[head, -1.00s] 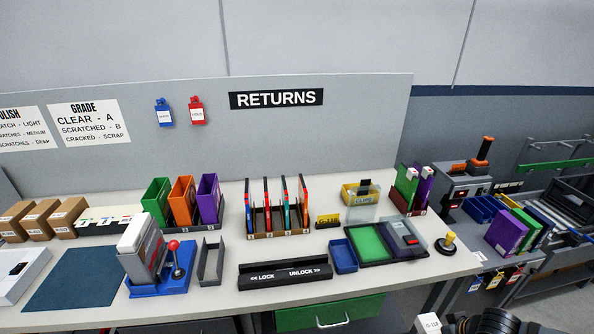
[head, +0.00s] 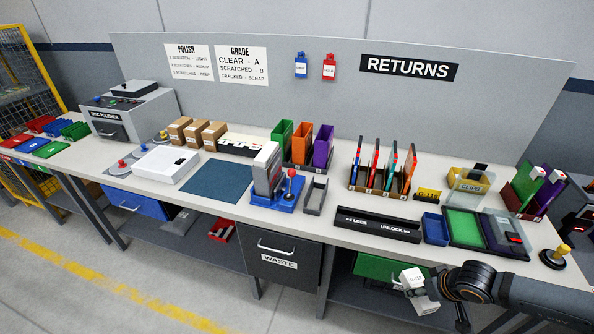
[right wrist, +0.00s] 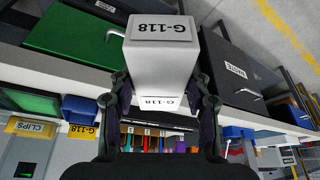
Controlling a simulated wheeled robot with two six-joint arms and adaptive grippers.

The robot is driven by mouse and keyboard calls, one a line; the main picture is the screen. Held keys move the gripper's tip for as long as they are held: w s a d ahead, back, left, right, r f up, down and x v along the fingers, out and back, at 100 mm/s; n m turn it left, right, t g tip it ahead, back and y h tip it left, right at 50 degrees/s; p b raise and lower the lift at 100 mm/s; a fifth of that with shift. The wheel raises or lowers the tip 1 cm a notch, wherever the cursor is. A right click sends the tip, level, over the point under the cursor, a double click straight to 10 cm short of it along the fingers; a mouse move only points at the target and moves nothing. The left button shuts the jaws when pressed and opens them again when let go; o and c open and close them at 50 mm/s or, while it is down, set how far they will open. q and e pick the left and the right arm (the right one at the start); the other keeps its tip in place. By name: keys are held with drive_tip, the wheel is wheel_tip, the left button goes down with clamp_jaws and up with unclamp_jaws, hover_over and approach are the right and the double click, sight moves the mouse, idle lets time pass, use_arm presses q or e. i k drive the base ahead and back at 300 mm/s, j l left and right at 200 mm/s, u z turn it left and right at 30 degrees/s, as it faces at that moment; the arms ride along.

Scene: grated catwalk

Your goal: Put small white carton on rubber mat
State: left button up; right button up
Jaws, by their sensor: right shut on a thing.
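The small white carton (head: 414,281), labelled G-118, is held in my right gripper (head: 430,290) in front of the bench, below the top's front edge. In the right wrist view the carton (right wrist: 160,60) sits between the two fingers of the gripper (right wrist: 160,95), which are shut on its sides. A flat dark blue mat (head: 216,181), likely the rubber mat, lies bare on the bench left of the grey-and-blue lever device. The carton is well to the right of the mat and apart from it. My left gripper is not in view.
A white box (head: 166,164) lies left of the mat, and brown cartons (head: 197,133) stand behind it. The lever device (head: 285,190) borders the mat's right side. A black lock bar (head: 378,224) lies along the bench front. The waste drawer (head: 281,262) is below.

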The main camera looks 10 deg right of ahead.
sight(221, 178)
drive_tip(key=i+j+u, duration=0.1)
drive_tip(key=u, duration=0.4)
drive_tip(key=i+u, duration=0.2)
drive_tip(key=u, duration=0.25)
drive_tip(key=i+u, duration=0.1)
drive_tip(key=u, duration=0.4)
